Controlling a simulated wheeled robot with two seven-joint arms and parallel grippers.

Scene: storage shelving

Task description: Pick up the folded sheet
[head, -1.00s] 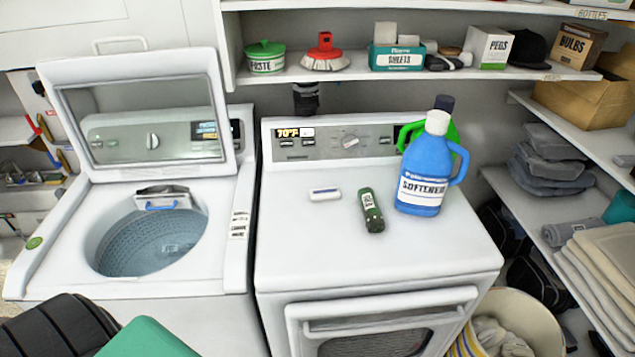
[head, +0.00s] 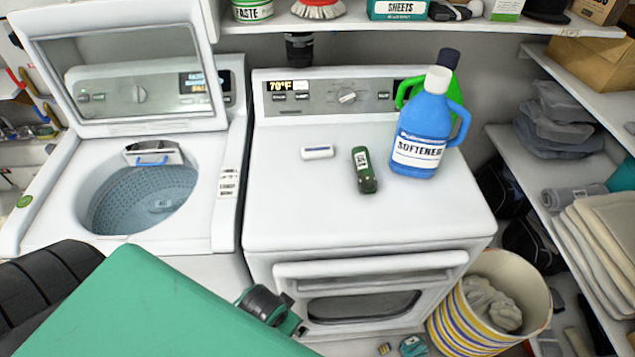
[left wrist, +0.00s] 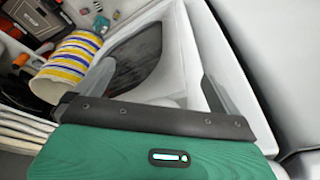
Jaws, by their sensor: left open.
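Cream folded sheets (head: 592,262) lie in a stack on the right-hand shelf, running off the picture's right edge. Pale folded layers (left wrist: 22,132) also show at the left edge of the left wrist view. I cannot tell which one is the task's sheet. My left arm is a large green link at the lower left of the head view, with dark parts at its end in front of the dryer. My left gripper (left wrist: 150,112) shows as a dark bar in the left wrist view. It is open and holds nothing, apart from the sheets. My right gripper is not in view.
An open washer (head: 60,190) stands left. A striped basket (head: 470,325) stands between dryer and shelf. Grey folded cloths (head: 555,120) lie farther back.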

